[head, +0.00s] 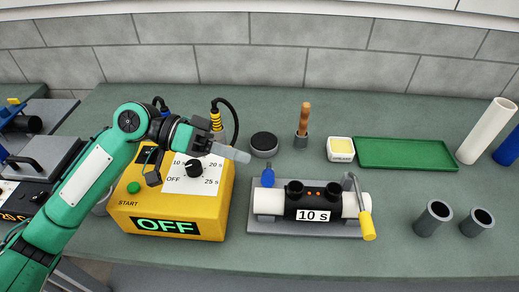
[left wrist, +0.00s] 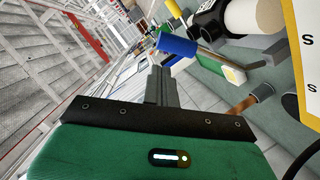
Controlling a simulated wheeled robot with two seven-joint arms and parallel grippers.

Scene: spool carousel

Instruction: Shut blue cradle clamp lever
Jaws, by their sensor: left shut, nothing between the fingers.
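The cradle (head: 305,229) is a grey base holding a black fitting (head: 330,203) labelled 10 s between two white pipe ends. The blue clamp lever (head: 268,178) stands up at the cradle's left end. In the left wrist view the blue lever (left wrist: 177,45) shows just beyond the fingertips. My left gripper (head: 240,155) is shut and empty, up and to the left of the blue lever, with a small gap in the head view. It also shows in the left wrist view (left wrist: 161,75). The yellow lever (head: 367,225) at the right end hangs down at the front. My right gripper is not in view.
A yellow timer box (head: 215,205) reading OFF stands below my left forearm. Behind the cradle are a black round tin (head: 264,144), a wooden-handled tool (head: 304,118), a yellow-and-white tub (head: 341,149) and a green tray (head: 405,153). Two grey cups (head: 432,218) stand right.

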